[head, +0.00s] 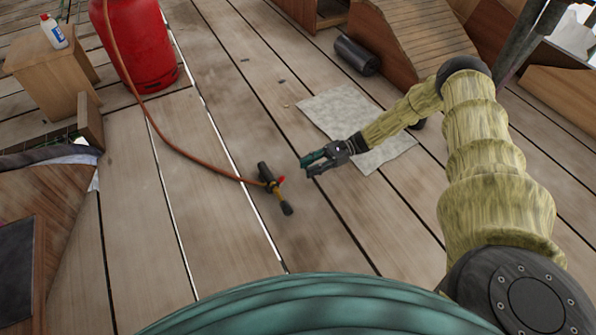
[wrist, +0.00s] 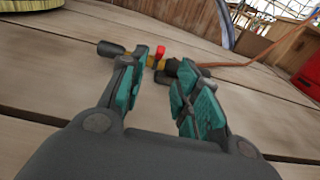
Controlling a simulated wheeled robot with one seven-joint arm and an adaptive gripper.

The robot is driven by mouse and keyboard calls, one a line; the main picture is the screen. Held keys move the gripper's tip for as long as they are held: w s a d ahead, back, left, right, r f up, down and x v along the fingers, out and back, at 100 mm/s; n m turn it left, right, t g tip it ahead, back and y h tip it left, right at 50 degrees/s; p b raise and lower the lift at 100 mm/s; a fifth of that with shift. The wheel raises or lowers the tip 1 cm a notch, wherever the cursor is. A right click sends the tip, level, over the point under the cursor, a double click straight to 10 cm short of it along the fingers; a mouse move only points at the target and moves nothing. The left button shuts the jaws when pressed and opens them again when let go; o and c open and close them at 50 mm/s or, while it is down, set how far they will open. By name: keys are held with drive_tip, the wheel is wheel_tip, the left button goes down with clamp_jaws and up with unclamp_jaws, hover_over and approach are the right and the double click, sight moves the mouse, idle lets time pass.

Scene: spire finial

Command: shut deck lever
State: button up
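A torch-like fitting (head: 270,185) with black ends and a yellow middle lies on the wooden deck, joined to an orange hose. Its small red lever (head: 281,180) sticks out at the middle. In the wrist view the red lever (wrist: 160,52) stands up from the yellow part, seen beyond and between the fingers. My gripper (head: 306,164) is low over the deck, a short way right of the fitting, with its fingers pointing towards it. In the wrist view my gripper (wrist: 157,78) has its teal finger pads apart with nothing between them. The right finger hides part of the fitting.
The orange hose (head: 150,125) runs back to a red gas cylinder (head: 135,45). A grey mat (head: 385,155) lies under and beyond my forearm, with a black roll (head: 356,55) behind it. A wooden stool (head: 50,65) holds a white bottle (head: 54,32). The deck around the fitting is mostly clear.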

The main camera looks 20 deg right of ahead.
drive_tip(key=shift+d+r, duration=0.1)
drive_tip(key=shift+d, duration=1.15)
